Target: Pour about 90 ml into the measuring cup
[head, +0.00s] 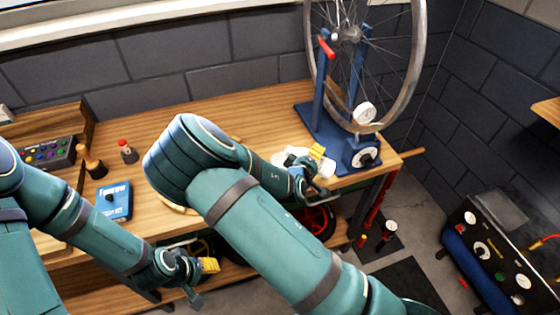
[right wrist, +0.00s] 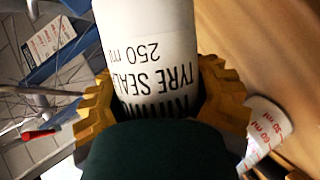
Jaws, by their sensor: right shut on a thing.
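A white bottle (right wrist: 150,45) lettered "TYRE SEAL" and "250 ml" sits between the yellow fingers of my right gripper (right wrist: 165,100), which is shut on it. The measuring cup (right wrist: 268,128), white with red ml marks, shows at the right of the right wrist view, beside the gripper and partly cut off. Its contents are hidden. In the head view my right gripper (head: 318,170) is over the bench's right part, by white shapes that my arm partly covers. My left gripper (head: 208,267) hangs in front of the bench edge; its finger gap is not clear.
A wheel (head: 413,70) stands in a blue truing stand (head: 318,120) behind my right gripper. A blue box (head: 114,200), a small red-topped bottle (head: 128,152) and a button panel (head: 48,152) are on the left of the wooden bench (head: 255,105). Its back middle is clear.

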